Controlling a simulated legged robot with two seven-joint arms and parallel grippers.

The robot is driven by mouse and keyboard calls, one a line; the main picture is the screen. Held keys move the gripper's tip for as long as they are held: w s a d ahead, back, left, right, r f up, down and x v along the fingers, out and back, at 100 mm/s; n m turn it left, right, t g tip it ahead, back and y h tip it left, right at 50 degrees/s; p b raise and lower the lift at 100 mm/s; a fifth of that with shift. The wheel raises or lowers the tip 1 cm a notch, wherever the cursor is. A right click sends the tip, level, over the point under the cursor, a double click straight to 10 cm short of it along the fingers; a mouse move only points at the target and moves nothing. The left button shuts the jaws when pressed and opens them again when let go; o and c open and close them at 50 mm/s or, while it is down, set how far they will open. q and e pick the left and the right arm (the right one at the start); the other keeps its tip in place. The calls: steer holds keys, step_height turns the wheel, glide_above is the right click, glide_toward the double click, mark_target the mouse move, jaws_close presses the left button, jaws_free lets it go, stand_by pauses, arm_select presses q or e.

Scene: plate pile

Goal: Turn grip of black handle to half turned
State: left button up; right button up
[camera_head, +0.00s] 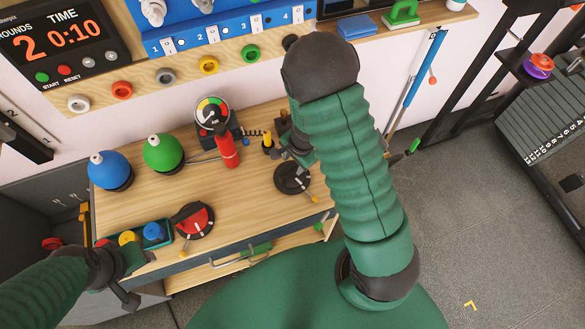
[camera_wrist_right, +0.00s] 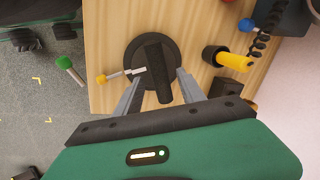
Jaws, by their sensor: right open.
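The black handle (camera_head: 290,179) is a round black dial on the right part of the wooden bench top. In the right wrist view its raised bar-shaped black grip (camera_wrist_right: 158,62) stands almost upright in the picture, tilted slightly. A metal pointer with a yellow tip (camera_wrist_right: 101,79) sticks out to its left. My right gripper (camera_head: 297,158) is at the dial. In the wrist view its fingers (camera_wrist_right: 158,80) are open, one on each side of the grip, with visible gaps. My left gripper (camera_head: 128,275) is at the bench's left front corner; its finger opening is unclear.
A red dial (camera_head: 194,220), a button box (camera_head: 154,233), blue (camera_head: 108,170) and green (camera_head: 163,153) domes and a gauge with a red cylinder (camera_head: 227,152) share the bench. A yellow-handled plug (camera_wrist_right: 232,60) stands close to the black dial. My right arm hides the bench's right end.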

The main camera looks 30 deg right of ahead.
steer(key=shift+w+f, duration=0.2)
steer(key=shift+f, duration=0.8)
jaws_close()
